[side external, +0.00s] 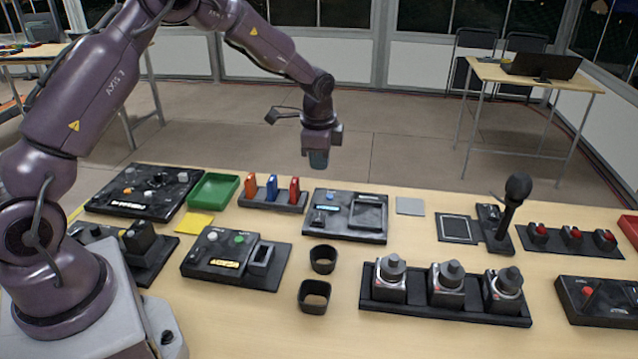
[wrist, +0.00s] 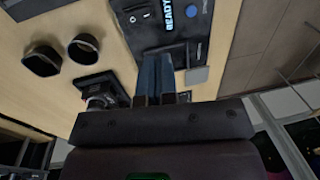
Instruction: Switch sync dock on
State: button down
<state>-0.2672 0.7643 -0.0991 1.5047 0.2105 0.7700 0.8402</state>
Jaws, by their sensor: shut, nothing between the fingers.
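A black unit (side external: 346,230) with a blue button, a lit display and a recessed bay stands at the back middle of the table in the side view. In the wrist view the same unit (wrist: 135,38) shows a small rocker switch (wrist: 147,15), a display reading READY (wrist: 165,13) and a round blue button (wrist: 191,12). I cannot read a name on it, so I cannot tell if it is the sync dock. My gripper (side external: 318,160) is shut and empty, pointing down above and behind this unit, clear of it. Its fingers (wrist: 156,65) partly cover the unit in the wrist view.
A rack with orange, blue and red pieces (side external: 272,198) and a green tray (side external: 213,190) stand left of the unit. Two black rings (side external: 323,260) and a row of three knobbed blocks (side external: 445,290) stand in front.

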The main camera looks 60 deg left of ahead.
notch_tip(320, 180, up, 2)
jog(key=shift+w+a+r, duration=0.1)
dwell(0.4)
jog(key=s+d+r+n+t, duration=0.1)
jog(key=s+d+r+n, duration=0.2)
jog(key=s+r, duration=0.3)
jog(key=s+d+r+n+t, duration=0.2)
jog(key=s+r, duration=0.4)
jog(key=s, duration=0.7)
jog(key=s+d+r+n+t+h, duration=0.1)
jog(key=s+d+r+n, duration=0.3)
jog(key=s, duration=0.5)
notch_tip(320, 180, up, 2)
jog(key=shift+s+d+r, duration=0.1)
jog(key=shift+s+d, duration=0.3)
jog(key=shift+d, duration=0.75)
